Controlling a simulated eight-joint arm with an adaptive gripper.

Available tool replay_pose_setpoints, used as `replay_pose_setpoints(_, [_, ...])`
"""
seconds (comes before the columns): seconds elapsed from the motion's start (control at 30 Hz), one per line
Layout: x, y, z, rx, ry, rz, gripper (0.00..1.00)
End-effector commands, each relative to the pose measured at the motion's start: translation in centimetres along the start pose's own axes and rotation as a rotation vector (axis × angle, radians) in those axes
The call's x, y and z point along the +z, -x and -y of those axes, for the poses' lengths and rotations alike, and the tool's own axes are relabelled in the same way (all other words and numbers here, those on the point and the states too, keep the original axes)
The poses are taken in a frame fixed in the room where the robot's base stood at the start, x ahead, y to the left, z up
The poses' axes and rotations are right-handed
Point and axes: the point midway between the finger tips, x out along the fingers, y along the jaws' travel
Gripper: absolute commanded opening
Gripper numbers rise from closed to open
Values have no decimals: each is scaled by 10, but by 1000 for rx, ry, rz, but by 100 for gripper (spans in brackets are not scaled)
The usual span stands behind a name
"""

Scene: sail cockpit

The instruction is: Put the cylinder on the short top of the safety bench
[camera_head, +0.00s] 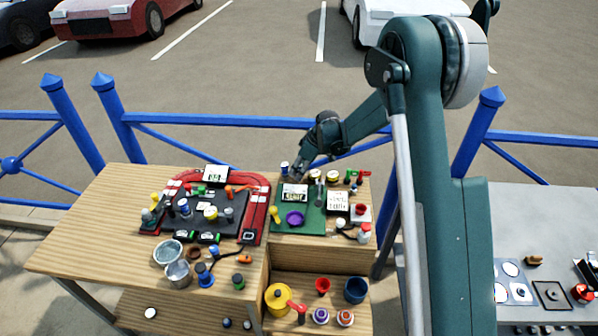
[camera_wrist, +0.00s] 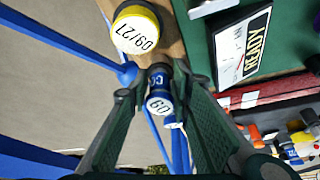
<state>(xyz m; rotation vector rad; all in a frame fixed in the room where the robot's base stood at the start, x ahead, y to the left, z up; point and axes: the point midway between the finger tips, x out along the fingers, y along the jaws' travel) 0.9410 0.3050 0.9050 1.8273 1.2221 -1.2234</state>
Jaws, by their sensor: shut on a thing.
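My gripper (camera_wrist: 153,84) is shut on a small dark blue cylinder (camera_wrist: 158,104) with a white, partly readable end label, in the wrist view. In the head view my gripper (camera_head: 297,168) is at the back edge of the safety bench's right-hand top, and a small blue and white piece (camera_head: 285,168) beside its fingers appears to be the cylinder. Whether it touches the wood is unclear. The safety bench (camera_head: 100,212) is wooden, with a wider left top and a narrower right top (camera_head: 318,243) carrying a green mat (camera_head: 313,225).
A yellow-sided jar (camera_wrist: 135,30) stands close to my gripper. The READY card (camera_wrist: 242,44) lies on the mat, with a purple bowl (camera_head: 294,218) nearby. The left top holds a crowded red and black case (camera_head: 258,207). A blue railing (camera_head: 225,122) runs behind.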

Motion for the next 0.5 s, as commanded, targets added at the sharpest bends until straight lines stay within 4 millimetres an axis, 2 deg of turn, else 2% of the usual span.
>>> replay_pose_setpoints(0.27, [1,-3,0,0,0,0,8])
replay_pose_setpoints(0.3, [1,-3,0,0,0,0,26])
replay_pose_setpoints(0.4, [1,-2,0,0,0,0,37])
replay_pose_setpoints(0.5, [1,-2,0,0,0,0,37])
